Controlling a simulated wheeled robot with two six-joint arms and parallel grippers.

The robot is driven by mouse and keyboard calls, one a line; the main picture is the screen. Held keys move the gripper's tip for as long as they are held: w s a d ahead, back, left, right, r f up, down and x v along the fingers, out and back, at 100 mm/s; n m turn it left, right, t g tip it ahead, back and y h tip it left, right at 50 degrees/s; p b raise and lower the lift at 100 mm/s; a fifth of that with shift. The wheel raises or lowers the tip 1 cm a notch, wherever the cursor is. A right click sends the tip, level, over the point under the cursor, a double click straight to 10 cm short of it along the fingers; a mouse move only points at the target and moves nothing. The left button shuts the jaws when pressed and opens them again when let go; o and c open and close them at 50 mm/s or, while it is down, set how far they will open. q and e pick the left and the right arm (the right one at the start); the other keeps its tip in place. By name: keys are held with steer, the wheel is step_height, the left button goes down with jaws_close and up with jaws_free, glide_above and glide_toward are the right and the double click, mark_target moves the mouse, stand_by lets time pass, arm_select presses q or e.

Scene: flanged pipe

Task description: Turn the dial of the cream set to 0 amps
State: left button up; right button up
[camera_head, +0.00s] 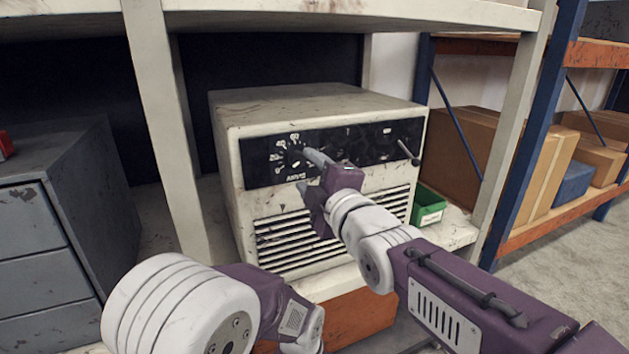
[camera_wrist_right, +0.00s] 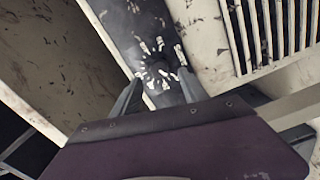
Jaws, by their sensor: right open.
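The cream set (camera_head: 320,105) is a scuffed metal box on a shelf, with a black control panel and a slatted vent below. Its dial (camera_head: 297,157) is a dark knob ringed by white numbers, with "AMPS" printed below it. My right gripper (camera_head: 303,168) is open in front of the panel, its fingers close to the dial's right side. In the right wrist view the dial (camera_wrist_right: 160,75) lies beyond and between the two open fingertips; contact cannot be told. My left arm shows at the bottom of the head view; its fingertips are not visible.
A lever (camera_head: 408,152) sticks out at the panel's right end.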

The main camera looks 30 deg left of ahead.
steer(key=v, duration=0.3)
steer(key=shift+s+d, duration=0.25)
steer(key=shift+s, duration=0.05)
